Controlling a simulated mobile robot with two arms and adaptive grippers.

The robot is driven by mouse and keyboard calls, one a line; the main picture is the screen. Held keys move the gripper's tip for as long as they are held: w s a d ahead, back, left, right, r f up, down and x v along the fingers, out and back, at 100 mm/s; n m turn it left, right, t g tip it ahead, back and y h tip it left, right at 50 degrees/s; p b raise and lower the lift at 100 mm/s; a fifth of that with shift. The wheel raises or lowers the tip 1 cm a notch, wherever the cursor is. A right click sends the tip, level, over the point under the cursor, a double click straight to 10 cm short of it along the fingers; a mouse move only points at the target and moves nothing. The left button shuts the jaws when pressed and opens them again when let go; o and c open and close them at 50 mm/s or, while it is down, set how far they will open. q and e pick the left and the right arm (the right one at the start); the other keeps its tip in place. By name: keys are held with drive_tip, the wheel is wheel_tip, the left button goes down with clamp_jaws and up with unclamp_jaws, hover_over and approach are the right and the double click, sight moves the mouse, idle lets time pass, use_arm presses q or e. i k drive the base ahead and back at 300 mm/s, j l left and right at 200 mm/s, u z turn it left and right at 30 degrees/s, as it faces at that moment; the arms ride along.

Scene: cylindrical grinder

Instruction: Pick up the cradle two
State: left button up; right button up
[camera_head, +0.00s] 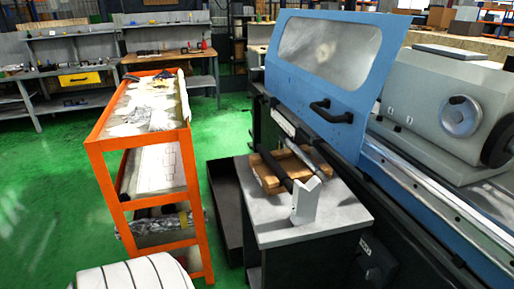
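A light-brown wooden cradle (266,176) sits on the grey top of a small cabinet (334,211) in the middle of the camera_head view. A dark bar (273,167) lies slantwise across it, and a silvery bar (301,153) shows at its far right side. A white angular piece (306,202) stands at the near end of the dark bar and hides part of the cradle's front. I cannot tell what this white piece is. No number shows on the cradle. Neither of my grippers can be made out in this view.
An orange trolley (103,190) with papers on its shelves stands left of the cabinet. A blue grinder with a windowed door (327,60) stands close behind and right. A dark tray (224,205) lies between trolley and cabinet. Green floor (52,185) is clear at left.

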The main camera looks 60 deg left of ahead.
sight(306, 197)
drive_tip(key=u, duration=1.35)
drive_tip(key=j+z, duration=0.35)
drive_tip(key=j, duration=1.35)
